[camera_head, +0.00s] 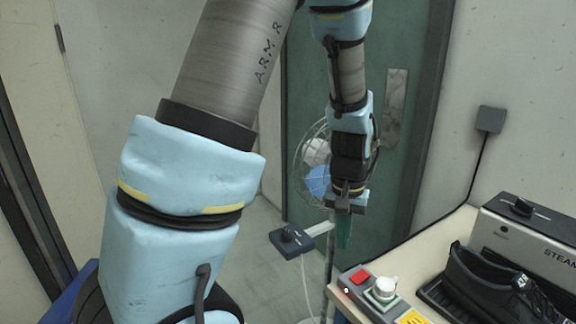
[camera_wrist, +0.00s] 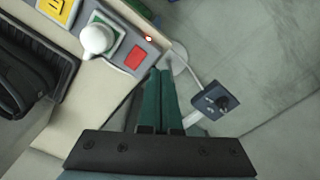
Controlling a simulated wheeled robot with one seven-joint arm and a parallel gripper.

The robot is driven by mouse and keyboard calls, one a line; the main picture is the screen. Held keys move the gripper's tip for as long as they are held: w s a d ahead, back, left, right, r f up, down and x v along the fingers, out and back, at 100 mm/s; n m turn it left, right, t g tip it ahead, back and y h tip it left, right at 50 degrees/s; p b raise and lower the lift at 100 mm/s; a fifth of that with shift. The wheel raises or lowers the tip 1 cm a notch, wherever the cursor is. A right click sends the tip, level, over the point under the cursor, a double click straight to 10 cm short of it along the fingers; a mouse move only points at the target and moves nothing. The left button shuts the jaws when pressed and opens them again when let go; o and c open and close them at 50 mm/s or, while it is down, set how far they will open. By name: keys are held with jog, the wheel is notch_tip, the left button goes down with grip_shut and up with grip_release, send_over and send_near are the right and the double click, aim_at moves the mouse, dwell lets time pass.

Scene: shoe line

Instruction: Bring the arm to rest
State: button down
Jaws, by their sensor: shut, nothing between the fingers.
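My gripper (camera_head: 344,230) hangs pointing down from my raised blue and grey arm, left of the workbench's near corner. In the wrist view its two green fingers (camera_wrist: 160,90) lie together, shut and empty. Nothing touches the fingertips in either view.
The workbench (camera_head: 440,233) holds a control box with a red button (camera_head: 360,276) and white knob (camera_head: 384,288), a steamer (camera_head: 535,235) and a dark shoe (camera_head: 490,288). A fan (camera_head: 314,165) on a stand with a grey switch box (camera_head: 291,239) is close by. A green door (camera_head: 300,120) stands behind.

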jog(key=a+r+n, duration=0.2)
jog(key=a, duration=0.8)
jog(key=a+r+n+t, duration=0.1)
jog(key=a+r+n, duration=0.1)
jog(key=a, duration=0.9)
jog(key=shift+s+a+r+t, duration=0.2)
jog(key=shift+a+r+t, duration=0.1)
jog(key=shift+r, duration=0.5)
jog(key=c, duration=1.5)
grip_release()
